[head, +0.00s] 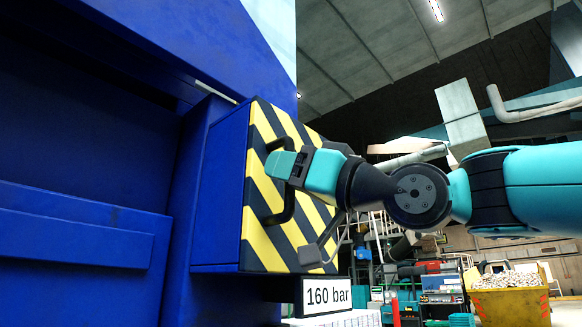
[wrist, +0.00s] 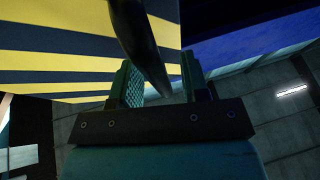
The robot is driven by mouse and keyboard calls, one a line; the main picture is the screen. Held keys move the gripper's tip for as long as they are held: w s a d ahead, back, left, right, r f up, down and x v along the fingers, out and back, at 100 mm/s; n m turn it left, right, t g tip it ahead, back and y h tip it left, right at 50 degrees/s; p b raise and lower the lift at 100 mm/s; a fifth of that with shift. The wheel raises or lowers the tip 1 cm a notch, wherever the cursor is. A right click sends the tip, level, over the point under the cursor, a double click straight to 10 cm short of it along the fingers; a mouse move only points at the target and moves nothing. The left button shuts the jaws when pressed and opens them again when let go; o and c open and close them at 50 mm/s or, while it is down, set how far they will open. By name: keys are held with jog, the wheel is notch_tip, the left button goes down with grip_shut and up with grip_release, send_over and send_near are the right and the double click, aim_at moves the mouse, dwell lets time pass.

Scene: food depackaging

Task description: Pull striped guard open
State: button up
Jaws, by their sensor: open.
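The striped guard (head: 300,228), a yellow-and-black panel on the side of a blue housing, appears closed against it in the head view. Its black bar handle (head: 289,206) stands out from the face. My gripper (head: 287,164) is at the upper part of the handle, jaws open. In the wrist view the handle (wrist: 143,45) runs between the two open fingers of my gripper (wrist: 160,84), with gaps to them. The guard's stripes (wrist: 60,55) fill the upper left there. In the head view my gripper hides part of the handle.
The blue machine (head: 80,235) fills the left side. A grey lever (head: 318,245) sticks out near the guard's lower right, above a "160 bar" sign (head: 327,296). A yellow skip (head: 510,306) and shelving stand farther back right.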

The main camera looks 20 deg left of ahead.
grip_shut()
jog(key=shift+d, duration=0.1)
